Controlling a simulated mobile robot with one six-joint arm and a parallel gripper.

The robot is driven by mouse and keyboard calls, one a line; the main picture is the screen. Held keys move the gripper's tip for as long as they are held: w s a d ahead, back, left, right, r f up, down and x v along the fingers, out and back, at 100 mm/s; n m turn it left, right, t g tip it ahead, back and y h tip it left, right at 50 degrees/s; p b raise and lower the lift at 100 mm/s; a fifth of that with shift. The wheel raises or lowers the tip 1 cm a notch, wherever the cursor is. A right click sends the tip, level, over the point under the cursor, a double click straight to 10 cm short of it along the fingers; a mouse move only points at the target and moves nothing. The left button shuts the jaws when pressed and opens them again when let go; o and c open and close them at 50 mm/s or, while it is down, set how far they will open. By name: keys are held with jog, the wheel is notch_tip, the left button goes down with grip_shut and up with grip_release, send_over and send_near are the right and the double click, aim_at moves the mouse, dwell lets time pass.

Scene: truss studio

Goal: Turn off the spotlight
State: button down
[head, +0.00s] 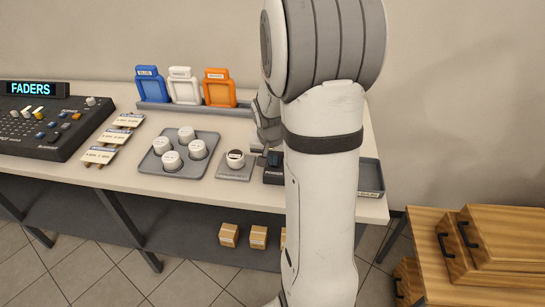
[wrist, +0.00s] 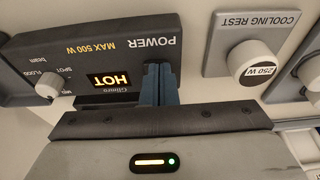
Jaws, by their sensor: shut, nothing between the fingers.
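The spotlight's dark control panel (wrist: 95,55) fills the upper left of the wrist view. It reads POWER, MAX 500 W, and has a lit amber HOT display (wrist: 110,79) and a light beam knob (wrist: 47,85) marked SPOT, FLOOD and MID. My gripper (wrist: 158,72) is shut and empty, its blue fingertips at the panel just below the POWER label. The fingers cover whatever switch sits there, and I cannot tell if they touch it. In the head view a small part of the dark unit (head: 273,176) shows beside my arm, which hides the rest.
A COOLING REST plate (wrist: 219,66) with a 250 W bulb (wrist: 252,62) is beside the panel. On the table (head: 235,194) are a grey tray (head: 150,164) of several white bulbs, a fader console (head: 40,128) and blue, white and orange frames (head: 219,93). Wooden boxes (head: 480,280) stand at right.

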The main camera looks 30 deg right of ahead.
jog(key=shift+d+r, duration=0.1)
jog(key=shift+w+d+r, duration=0.25)
jog(key=shift+w+d, duration=0.2)
jog(key=shift+r, duration=0.1)
jog(key=shift+r+p, duration=0.3)
jog(key=shift+p, duration=0.2)
notch_tip(320, 180, up, 3)
jog(key=shift+r+p, duration=0.1)
jog(key=shift+p, duration=0.9)
jog(key=s+a+b+v, duration=0.1)
jog(key=v, duration=0.8)
jog(key=shift+s+a, duration=0.25)
jog(key=shift+s, duration=0.15)
jog(key=shift+r, duration=0.1)
